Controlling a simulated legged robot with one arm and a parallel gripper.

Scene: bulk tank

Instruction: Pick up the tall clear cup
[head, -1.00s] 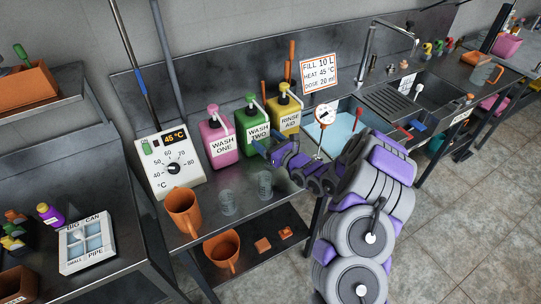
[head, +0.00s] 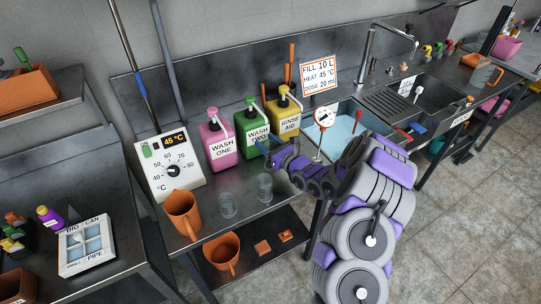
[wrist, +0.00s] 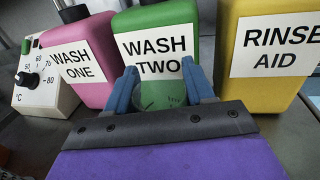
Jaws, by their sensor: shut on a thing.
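My gripper (head: 271,150) is in front of the green WASH TWO bottle, above the bench. In the wrist view its two blue fingers (wrist: 163,90) are closed on a clear cup (wrist: 163,95), with the green bottle showing through it. Only part of this held cup shows, so I cannot tell its full height, and in the head view I cannot make it out. Two other clear cups stand upright on the bench, one on the left (head: 227,205) and one on the right (head: 265,187), both apart from my gripper.
Pink WASH ONE (head: 220,141), green WASH TWO (head: 252,133) and yellow RINSE AID (head: 287,112) bottles stand behind the gripper. A temperature dial box (head: 170,171) and an orange mug (head: 183,213) are left. A sink basin (head: 343,130) lies right.

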